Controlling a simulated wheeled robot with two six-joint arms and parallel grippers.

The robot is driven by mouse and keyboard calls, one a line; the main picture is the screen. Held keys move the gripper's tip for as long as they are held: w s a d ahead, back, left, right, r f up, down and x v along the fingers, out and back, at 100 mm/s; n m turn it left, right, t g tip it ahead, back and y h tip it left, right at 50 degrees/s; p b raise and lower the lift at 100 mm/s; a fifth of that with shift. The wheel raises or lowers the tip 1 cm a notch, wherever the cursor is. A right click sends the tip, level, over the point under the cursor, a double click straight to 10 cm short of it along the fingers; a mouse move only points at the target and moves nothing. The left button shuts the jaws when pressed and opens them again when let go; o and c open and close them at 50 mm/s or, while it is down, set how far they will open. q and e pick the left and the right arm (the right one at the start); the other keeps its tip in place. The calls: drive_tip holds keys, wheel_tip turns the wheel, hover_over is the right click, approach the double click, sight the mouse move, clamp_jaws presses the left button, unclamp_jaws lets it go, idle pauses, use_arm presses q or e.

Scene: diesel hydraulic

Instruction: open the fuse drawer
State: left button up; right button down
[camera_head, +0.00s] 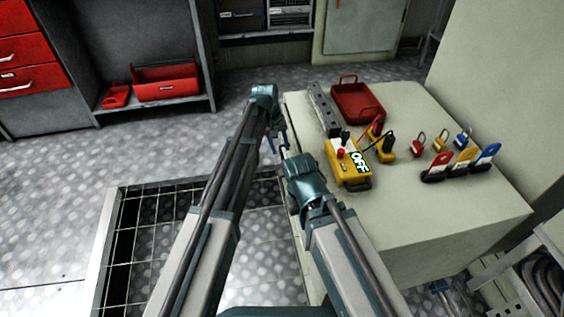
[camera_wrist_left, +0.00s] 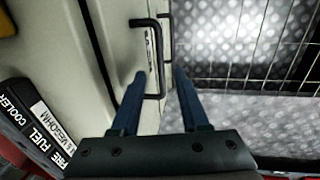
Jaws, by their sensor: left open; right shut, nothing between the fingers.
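In the left wrist view, a black bar handle (camera_wrist_left: 160,60) stands out from a pale cabinet face (camera_wrist_left: 118,30). A second black handle (camera_wrist_left: 168,22) shows just beyond it. The drawer fronts are seen nearly edge-on, so I cannot tell which is the fuse drawer. My left gripper (camera_wrist_left: 160,74) is open, its fingertips on either side of the near handle's lower end in the picture; contact cannot be told. In the head view, my left gripper (camera_head: 279,142) is beside the cabinet's left edge. My right gripper (camera_head: 298,164) is shut and empty near that edge, its fingertips mostly hidden.
The pale cabinet top (camera_head: 430,225) holds a yellow box marked OFF (camera_head: 346,165), a red tray (camera_head: 357,102), several padlocks and coloured tags (camera_head: 465,160). A floor grating (camera_head: 150,225) lies left of my arms. A red drawer unit (camera_head: 30,65) stands at the far left.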

sight(283, 158)
use_arm(q)
drive_tip(key=f+b, duration=0.2)
drive_tip(key=f, duration=0.1)
drive_tip(key=f+b, duration=0.1)
drive_tip(key=shift+w+d+f, duration=0.1)
drive_tip(key=shift+d+f, duration=0.15)
drive_tip(key=shift+d, duration=0.15)
clamp_jaws()
idle(1.1)
